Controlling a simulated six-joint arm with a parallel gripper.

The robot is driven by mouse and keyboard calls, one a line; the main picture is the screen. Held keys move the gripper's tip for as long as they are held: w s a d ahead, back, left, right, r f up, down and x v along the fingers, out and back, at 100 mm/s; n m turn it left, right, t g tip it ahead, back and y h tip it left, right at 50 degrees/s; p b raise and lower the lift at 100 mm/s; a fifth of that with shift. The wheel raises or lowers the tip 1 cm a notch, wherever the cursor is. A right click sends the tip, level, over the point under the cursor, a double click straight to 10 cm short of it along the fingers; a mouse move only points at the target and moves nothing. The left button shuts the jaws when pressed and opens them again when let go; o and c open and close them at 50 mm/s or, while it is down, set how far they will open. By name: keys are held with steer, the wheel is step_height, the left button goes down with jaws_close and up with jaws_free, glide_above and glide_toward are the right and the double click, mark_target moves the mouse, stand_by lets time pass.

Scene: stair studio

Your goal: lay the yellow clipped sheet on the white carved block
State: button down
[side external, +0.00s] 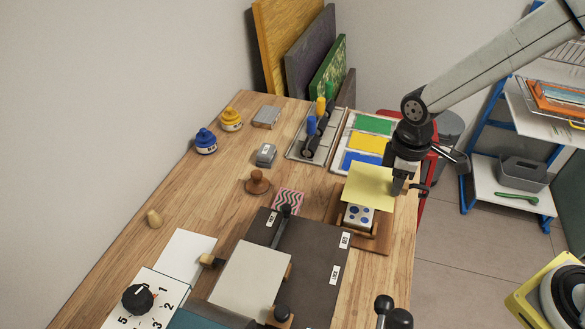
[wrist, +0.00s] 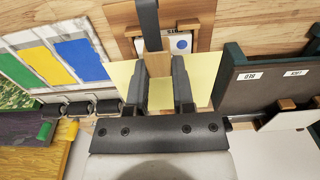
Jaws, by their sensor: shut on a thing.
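The yellow sheet (side external: 368,187) hangs out from my gripper (side external: 403,182) over the white carved block (side external: 358,216), which has blue dots on its face. The sheet hides the block's far part, and I cannot tell whether they touch. The block sits in a wooden tray (side external: 374,243). In the wrist view my gripper (wrist: 160,84) is shut on a wooden clip (wrist: 158,64), with the yellow sheet (wrist: 203,76) showing on both sides of it. The white block (wrist: 181,44) shows beyond the sheet, partly hidden by a dark bar.
A dark press bed (side external: 318,258) with a cream sheet (side external: 250,282) stands left of the tray. A patterned red block (side external: 288,201) lies by it. Ink slabs in green, yellow (side external: 370,141) and blue lie behind, beside a rack of rollers (side external: 311,126). The table's right edge is close.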

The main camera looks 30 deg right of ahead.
steer(key=shift+f, duration=3.9)
steer(key=shift+f, duration=0.2)
steer(key=shift+c, duration=2)
jaws_free()
steer(key=shift+r, duration=0.15)
steer(key=shift+r, duration=3.85)
